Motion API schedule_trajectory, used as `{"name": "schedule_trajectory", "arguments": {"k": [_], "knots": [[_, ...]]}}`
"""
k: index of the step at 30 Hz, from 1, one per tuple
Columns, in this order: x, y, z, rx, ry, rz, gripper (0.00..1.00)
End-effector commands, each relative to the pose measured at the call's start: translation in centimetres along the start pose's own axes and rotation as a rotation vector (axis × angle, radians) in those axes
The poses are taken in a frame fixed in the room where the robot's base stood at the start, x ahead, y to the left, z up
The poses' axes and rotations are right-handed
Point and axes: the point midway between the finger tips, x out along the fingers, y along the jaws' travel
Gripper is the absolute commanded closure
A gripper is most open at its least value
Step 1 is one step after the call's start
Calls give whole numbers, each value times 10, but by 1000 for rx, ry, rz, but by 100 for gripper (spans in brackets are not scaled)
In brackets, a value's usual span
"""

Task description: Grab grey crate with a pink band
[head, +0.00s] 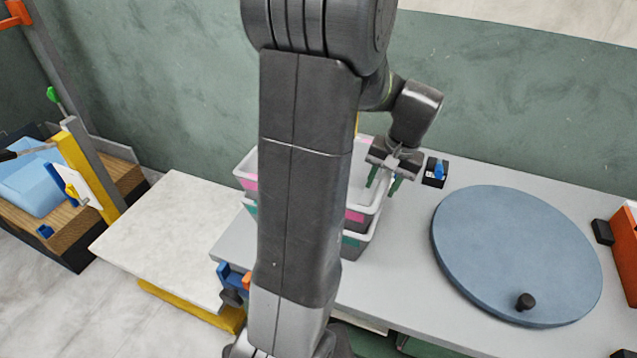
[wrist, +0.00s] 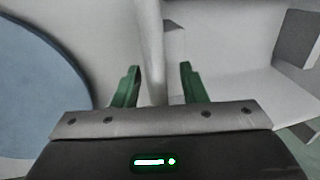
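The grey crate with a pink band (head: 245,168) is stacked on a grey crate with a green band (head: 354,252) on the grey table. My arm hides the middle of both crates in the head view. My gripper (head: 384,181) is over the right end of the pink-banded crate, its fingers pointing down. In the wrist view the two green fingers (wrist: 160,68) are apart, and a pale crate wall (wrist: 150,35) runs between them. I cannot tell whether either finger touches it.
A large blue-grey disc (head: 515,255) with a black knob lies right of the crates. An orange bin (head: 625,250) is at the far right. A pale, low table (head: 165,235) stands left.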

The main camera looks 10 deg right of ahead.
Motion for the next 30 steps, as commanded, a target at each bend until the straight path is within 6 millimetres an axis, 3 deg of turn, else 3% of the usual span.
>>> {"name": "schedule_trajectory", "arguments": {"k": [5, 30], "knots": [[12, 0, 0, 0, 0, 0, 61], [17, 1, 0, 0, 1, 0, 61]]}}
